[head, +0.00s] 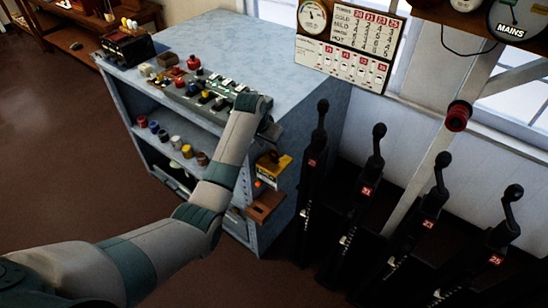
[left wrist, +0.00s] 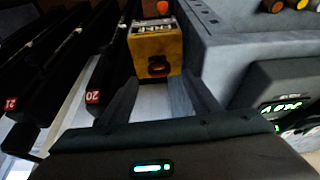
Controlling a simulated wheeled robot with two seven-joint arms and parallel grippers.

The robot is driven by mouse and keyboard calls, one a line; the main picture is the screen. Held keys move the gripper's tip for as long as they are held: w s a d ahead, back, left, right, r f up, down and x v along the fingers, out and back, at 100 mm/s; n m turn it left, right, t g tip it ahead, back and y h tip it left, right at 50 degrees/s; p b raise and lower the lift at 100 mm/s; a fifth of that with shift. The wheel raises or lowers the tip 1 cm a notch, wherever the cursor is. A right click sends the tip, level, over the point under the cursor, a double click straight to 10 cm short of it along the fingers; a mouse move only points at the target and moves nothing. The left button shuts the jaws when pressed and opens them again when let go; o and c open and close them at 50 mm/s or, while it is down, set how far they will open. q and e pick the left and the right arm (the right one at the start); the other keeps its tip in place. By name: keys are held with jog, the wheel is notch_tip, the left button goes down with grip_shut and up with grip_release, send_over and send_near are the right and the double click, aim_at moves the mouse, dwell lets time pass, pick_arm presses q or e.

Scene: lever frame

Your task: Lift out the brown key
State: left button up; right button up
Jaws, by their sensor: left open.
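A yellow box (head: 273,170) is fixed at the right end of the grey-blue cabinet; it also shows in the left wrist view (left wrist: 168,44). On its face in the wrist view is a small dark brown ringed piece (left wrist: 157,67), which looks like the brown key. In the head view I cannot make out the key. My left gripper (left wrist: 160,98) is open and empty, its two fingers pointing toward the yellow box with the key between their lines, apart from it. In the head view my left gripper (head: 270,131) is mostly hidden behind its wrist, above the box.
The cabinet (head: 325,112) carries a control panel (head: 205,98) on top and several coloured knobs on a shelf. A wooden ledge (head: 265,207) juts out below the yellow box. Several black levers (head: 313,165) stand to the right, close by. Open floor (head: 60,150) lies to the left.

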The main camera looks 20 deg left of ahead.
aim_at(274, 151)
pick_arm(q)
jog(key=shift+f, duration=0.1)
dwell(0.3)
jog(key=shift+p+x, duration=0.7)
jog(key=shift+x, duration=0.1)
jog(key=shift+p+x, duration=0.35)
jog(key=shift+x, duration=1.45)
jog(key=c, duration=1.2)
jog(key=shift+r+p, duration=0.25)
jog(key=shift+p, duration=0.05)
